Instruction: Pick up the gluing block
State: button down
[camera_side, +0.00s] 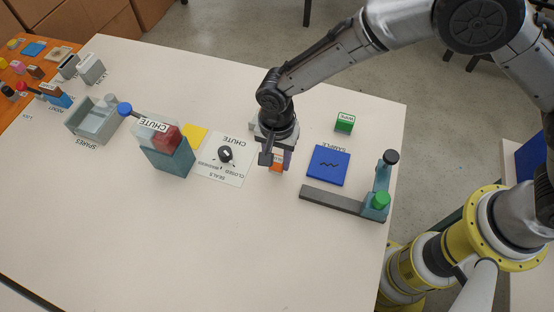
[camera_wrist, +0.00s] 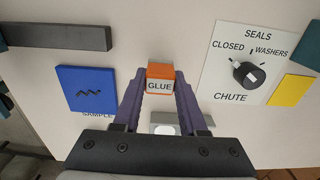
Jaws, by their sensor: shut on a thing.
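The gluing block is a small orange block (camera_wrist: 159,71) with a white label reading GLUE. In the wrist view it sits between the tips of the two purple fingers of my gripper (camera_wrist: 160,92), which are shut on it. In the side view my gripper (camera_side: 277,158) points down over the table, and the orange block (camera_side: 277,166) shows at its fingertips. Whether the block touches the table is hard to tell.
A blue SAMPLE pad (camera_side: 328,165) and a green block (camera_side: 344,124) lie to the right. The front table is clear.

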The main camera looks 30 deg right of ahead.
jog(key=s+d+r, duration=0.9)
jog(key=s+r, duration=0.1)
jog(key=r, duration=0.1)
jog(key=shift+s+d+r, duration=0.2)
jog(key=shift+d+r, duration=0.05)
jog(key=shift+r, duration=0.15)
jog(key=c, duration=1.1)
grip_release()
grip_shut()
